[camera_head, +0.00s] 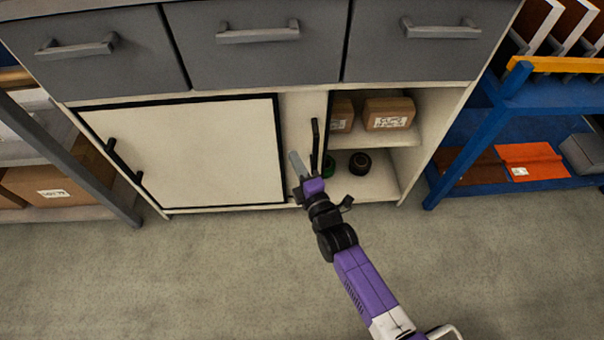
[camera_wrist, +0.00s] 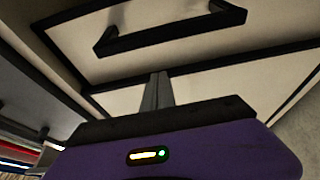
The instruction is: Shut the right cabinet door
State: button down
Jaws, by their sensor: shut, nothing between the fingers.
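The right cabinet door (camera_head: 327,120) stands open in the head view, swung outward and seen almost edge-on at the left side of its opening. Its black bar handle (camera_head: 315,145) is on the face turned left. My gripper (camera_head: 294,156) is just left of that handle, on the outer-face side of the door. Its fingers are together and empty. In the wrist view the shut fingers (camera_wrist: 159,78) point at a pale panel with black trim, with a black handle (camera_wrist: 170,32) beyond them. I cannot tell whether the fingers touch the door.
The left cabinet door (camera_head: 185,150) is shut. The open right compartment holds cardboard boxes (camera_head: 388,113) and dark round items (camera_head: 360,163). Grey drawers (camera_head: 255,45) are above. A blue shelf (camera_head: 475,115) stands at right, a grey rack (camera_head: 70,145) at left. The floor (camera_head: 200,275) in front is clear.

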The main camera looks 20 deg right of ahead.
jog(key=shift+s+d+p, duration=0.3)
jog(key=shift+d+p, duration=0.4)
jog(key=shift+d, duration=0.25)
jog(key=shift+s+d+p, duration=0.25)
jog(key=shift+d+p, duration=0.4)
jog(key=shift+d, duration=0.3)
jog(key=shift+d, duration=0.1)
